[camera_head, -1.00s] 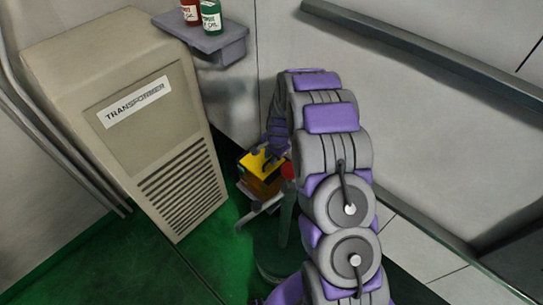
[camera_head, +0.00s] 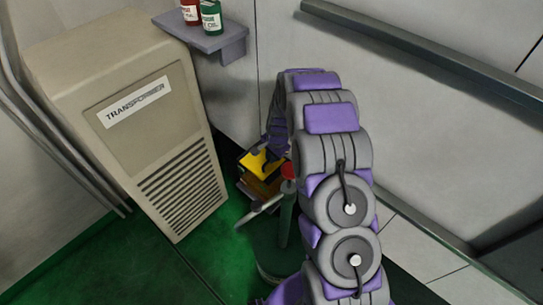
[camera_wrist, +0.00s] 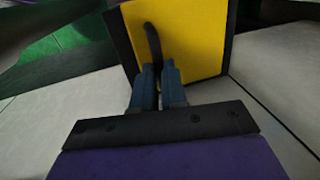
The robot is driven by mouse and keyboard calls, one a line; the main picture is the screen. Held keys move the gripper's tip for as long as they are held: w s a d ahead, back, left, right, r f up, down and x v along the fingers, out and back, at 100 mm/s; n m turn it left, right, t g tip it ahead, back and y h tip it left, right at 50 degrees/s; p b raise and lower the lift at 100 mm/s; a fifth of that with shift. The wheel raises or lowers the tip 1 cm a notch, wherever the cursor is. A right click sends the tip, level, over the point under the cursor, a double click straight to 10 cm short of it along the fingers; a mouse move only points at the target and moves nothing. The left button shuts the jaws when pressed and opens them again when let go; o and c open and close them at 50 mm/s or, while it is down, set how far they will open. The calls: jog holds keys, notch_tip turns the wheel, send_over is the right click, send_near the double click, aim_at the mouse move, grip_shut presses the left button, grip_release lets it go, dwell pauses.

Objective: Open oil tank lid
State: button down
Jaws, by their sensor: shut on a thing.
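The oil tank's yellow lid (camera_wrist: 195,35) has a dark border and a thin black curved handle (camera_wrist: 152,38). In the wrist view it fills the upper middle, tilted. My gripper (camera_wrist: 158,72) is shut on the lower end of the handle, its two blue-grey fingers close together against the lid's face. In the head view the yellow lid (camera_head: 253,163) shows small on the tank (camera_head: 262,187), left of my arm. My arm hides part of the tank, and my gripper's fingers are hard to make out there.
A beige transformer cabinet (camera_head: 130,120) stands at the left. A grey shelf (camera_head: 205,38) with a red bottle (camera_head: 190,12) and a green bottle (camera_head: 211,17) is on the wall above. A dark green post with a red top (camera_head: 288,172) and grey lever stands close beside the tank. Green floor (camera_head: 140,265) is free in front.

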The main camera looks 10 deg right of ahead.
aim_at(264, 160)
jog(key=shift+w+r, duration=0.1)
jog(key=shift+r, duration=0.05)
dwell(0.5)
jog(key=p, duration=0.1)
jog(key=w+r+g+p, duration=0.1)
jog(key=shift+a+r+h+p, duration=0.25)
jog(key=shift+r+h+p, duration=0.05)
jog(key=shift+h+p, duration=0.1)
jog(key=shift+w+a+r+g+h+p, duration=0.35)
jog(key=shift+w+a+r+g+h, duration=0.45)
jog(key=shift+g, duration=0.4)
jog(key=w+a+r, duration=0.2)
jog(key=w+a, duration=0.1)
jog(key=w, duration=0.2)
jog(key=shift+a+r, duration=0.25)
jog(key=shift+r, duration=0.05)
